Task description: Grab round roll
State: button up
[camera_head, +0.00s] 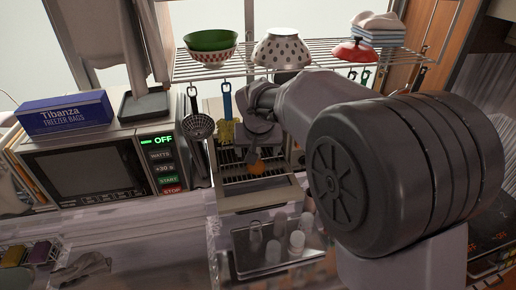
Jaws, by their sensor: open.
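My arm reaches in from the right, and my gripper (259,146) hangs over a dark slatted rack (284,165) in the middle of the view. Its fingers are small and dark here; they are open. A small orange-brown piece (257,167) shows just below the gripper, at the rack's front part. It may be the round roll, but it is too small and partly covered to be sure. I cannot tell whether the fingers touch it. No other thing that looks like a round roll shows.
A wire shelf (235,71) with bowls spans above, with a black skimmer (198,127) and a yellow brush (227,130) hanging from it. A microwave (88,166) with a freezer-bag box (66,113) stands left. Several glasses (280,224) stand on a tray in front.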

aim_at(256, 165)
jog(key=x, duration=0.6)
jog(key=shift+w+a+f, duration=0.1)
jog(key=shift+w+f, duration=0.1)
jog(key=shift+f, duration=0.1)
jog(key=x, duration=0.5)
jog(key=shift+a+f+b, duration=0.15)
jog(key=shift+f+b, duration=0.25)
jog(key=shift+s+r, duration=0.1)
jog(key=c, duration=1.6)
